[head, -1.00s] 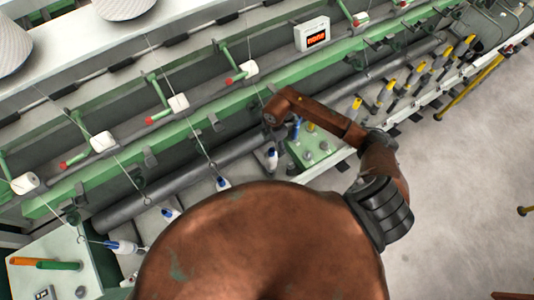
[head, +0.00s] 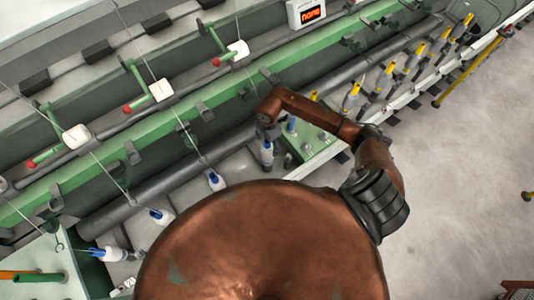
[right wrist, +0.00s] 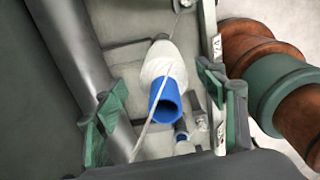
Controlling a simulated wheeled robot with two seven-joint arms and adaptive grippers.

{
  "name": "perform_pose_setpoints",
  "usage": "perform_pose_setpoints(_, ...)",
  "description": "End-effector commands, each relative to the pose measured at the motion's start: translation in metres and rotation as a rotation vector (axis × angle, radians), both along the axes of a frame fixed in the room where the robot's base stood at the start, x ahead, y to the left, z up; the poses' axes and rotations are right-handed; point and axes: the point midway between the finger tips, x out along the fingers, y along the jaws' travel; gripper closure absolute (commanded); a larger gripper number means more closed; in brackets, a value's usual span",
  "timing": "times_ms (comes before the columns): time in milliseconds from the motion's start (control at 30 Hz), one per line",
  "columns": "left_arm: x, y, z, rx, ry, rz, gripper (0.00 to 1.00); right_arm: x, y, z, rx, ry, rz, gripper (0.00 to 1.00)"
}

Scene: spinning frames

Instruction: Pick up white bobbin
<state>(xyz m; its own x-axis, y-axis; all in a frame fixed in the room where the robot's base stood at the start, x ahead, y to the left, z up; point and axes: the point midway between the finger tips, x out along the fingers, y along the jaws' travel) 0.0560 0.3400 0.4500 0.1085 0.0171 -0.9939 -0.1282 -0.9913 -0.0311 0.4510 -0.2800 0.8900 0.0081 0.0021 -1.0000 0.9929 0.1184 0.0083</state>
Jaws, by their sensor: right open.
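A white bobbin (right wrist: 163,64) with a blue tube end (right wrist: 165,100) lies ahead in the right wrist view, between the spread green-padded fingers of my right gripper (right wrist: 166,98). The gripper is open and the pads stand apart from the bobbin on both sides. A thin thread crosses the bobbin. In the head view, the end of my right arm is above a white bobbin (head: 267,154) with a blue tip; the fingers are hard to make out there. More white bobbins with blue tips (head: 215,180) (head: 160,216) stand in the row to its left. My left gripper does not show.
A green rail (head: 150,148) and a grey roller (head: 165,178) run beside the row; the roller (right wrist: 72,62) is close to the left finger. Yellow-tipped spindles (head: 388,72) stand at upper right. White rollers (head: 160,90) hang above on green arms. Open floor (head: 450,160) lies right.

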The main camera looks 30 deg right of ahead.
Motion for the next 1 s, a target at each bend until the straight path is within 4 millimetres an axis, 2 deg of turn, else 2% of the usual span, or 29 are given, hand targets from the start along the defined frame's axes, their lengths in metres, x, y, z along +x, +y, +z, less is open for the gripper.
perform_pose_setpoints(33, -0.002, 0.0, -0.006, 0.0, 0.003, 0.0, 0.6, 0.0, 0.0, -0.007, 0.0, 0.0, 0.0, 0.35)
perform_pose_setpoints(167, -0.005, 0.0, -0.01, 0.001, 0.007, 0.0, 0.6, -0.001, 0.001, -0.012, 0.0, 0.0, 0.0, 0.35)
perform_pose_setpoints(533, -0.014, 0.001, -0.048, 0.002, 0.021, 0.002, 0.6, -0.003, 0.005, -0.056, 0.0, 0.001, 0.0, 0.35)
perform_pose_setpoints(833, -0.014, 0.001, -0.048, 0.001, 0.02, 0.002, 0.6, -0.003, 0.005, -0.056, -0.001, -0.001, 0.001, 0.36)
perform_pose_setpoints(1000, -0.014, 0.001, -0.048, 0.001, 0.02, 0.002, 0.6, -0.003, 0.005, -0.056, -0.001, -0.001, 0.001, 0.48)
